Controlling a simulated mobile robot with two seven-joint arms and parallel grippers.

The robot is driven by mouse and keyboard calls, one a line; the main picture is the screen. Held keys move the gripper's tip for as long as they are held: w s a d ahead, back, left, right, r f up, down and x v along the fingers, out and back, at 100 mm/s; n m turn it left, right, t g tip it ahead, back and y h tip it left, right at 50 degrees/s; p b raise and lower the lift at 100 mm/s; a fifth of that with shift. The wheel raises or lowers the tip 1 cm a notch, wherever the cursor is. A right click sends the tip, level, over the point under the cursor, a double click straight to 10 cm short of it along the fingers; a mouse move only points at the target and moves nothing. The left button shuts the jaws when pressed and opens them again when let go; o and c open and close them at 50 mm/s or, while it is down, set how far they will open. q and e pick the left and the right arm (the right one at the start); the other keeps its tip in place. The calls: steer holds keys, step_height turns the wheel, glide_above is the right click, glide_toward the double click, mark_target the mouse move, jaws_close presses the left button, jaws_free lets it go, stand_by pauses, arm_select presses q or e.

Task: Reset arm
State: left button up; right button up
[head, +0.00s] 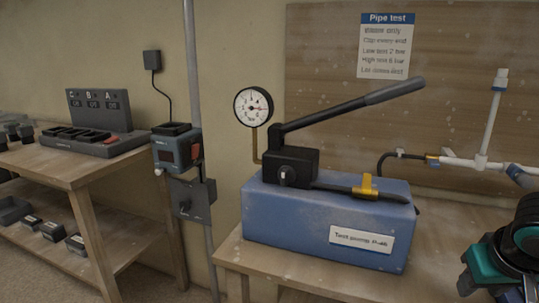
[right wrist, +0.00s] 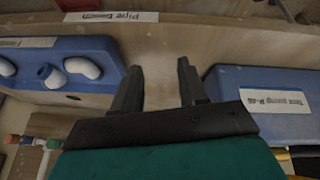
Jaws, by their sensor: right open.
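My right gripper (right wrist: 159,77) is open in the right wrist view, with two dark fingers apart and nothing between them. Bare wooden bench top shows beyond the fingertips. In the head view my right arm's teal and black end (head: 505,258) is at the lower right edge, right of the blue test pump (head: 320,222) and apart from it. The pump's black lever (head: 350,106) slants up to the right. The pump also shows right of the fingers in the right wrist view (right wrist: 268,84). My left gripper is not in view.
White pipework (head: 488,125) with a brass fitting stands behind my right arm. A pressure gauge (head: 254,107) rises at the pump's left. A blue bin (right wrist: 72,105) with white pipe elbows lies left of the fingers. A charger bench (head: 70,170) is at far left.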

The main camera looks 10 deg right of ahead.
steer(key=s+a+f+n+g+y, duration=0.1)
steer(key=s+a+f+n, duration=0.1)
steer(key=s+a+f, duration=0.55)
steer(key=s+a+f+n+y, duration=0.15)
steer(key=a+f, duration=0.25)
steer(key=f, duration=0.6)
steer(key=s+a+n, duration=0.2)
steer(key=a+n, duration=0.1)
steer(key=a, duration=0.7)
arm_select(q)
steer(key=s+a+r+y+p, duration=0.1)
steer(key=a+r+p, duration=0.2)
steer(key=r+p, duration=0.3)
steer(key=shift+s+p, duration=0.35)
steer(key=shift+p, duration=1.85)
arm_select(e)
steer(key=w+a+t+y, duration=0.2)
steer(key=w+t, duration=0.5)
steer(key=shift+a+r+t, duration=0.2)
steer(key=shift+r+t, duration=0.1)
steer(key=shift+r, duration=0.15)
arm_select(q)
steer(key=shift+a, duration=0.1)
arm_select(e)
steer(key=shift+y, duration=0.25)
